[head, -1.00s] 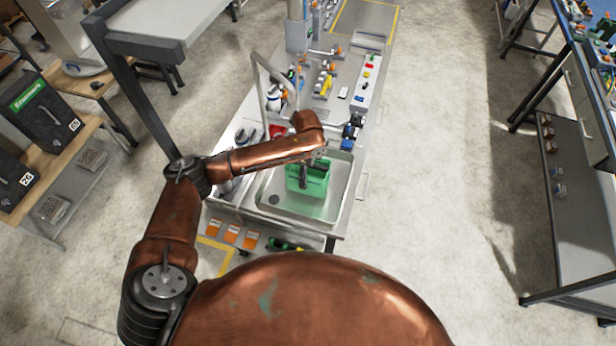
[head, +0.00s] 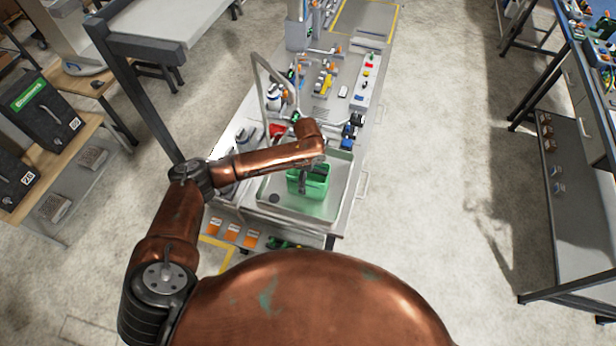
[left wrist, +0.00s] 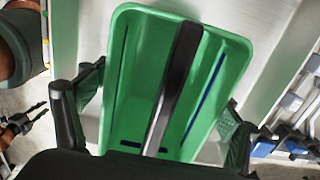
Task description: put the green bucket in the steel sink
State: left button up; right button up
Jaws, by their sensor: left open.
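The green bucket (head: 318,178) is inside the outline of the steel sink (head: 330,208), toward the back middle of the basin. It looks upright, and the head view does not clearly show its base. My left gripper (head: 304,184) is over the bucket from above. In the left wrist view the bucket (left wrist: 134,60) fills the middle, with a dark bar, likely its handle, crossing its opening. The fingers of my left gripper (left wrist: 155,118) are spread open, one on each side of the bucket. Contact with its walls is hard to tell. My right gripper does not show.
A bent faucet (head: 262,85) rises behind the sink's left side. Several small items and a white strip with coloured buttons (head: 366,80) lie on the counter beyond. Orange-labelled boxes (head: 232,232) stand below the sink's front left. The floor to the right is clear.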

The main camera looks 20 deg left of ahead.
pick_arm(q)
jog(key=shift+r, duration=0.1)
jog(key=shift+r, duration=0.3)
notch_tip(320, 180, up, 10)
jog(key=shift+r+b, duration=0.2)
jog(key=shift+b, duration=0.85)
jog(key=shift+r, duration=0.55)
jog(key=shift+c, duration=0.3)
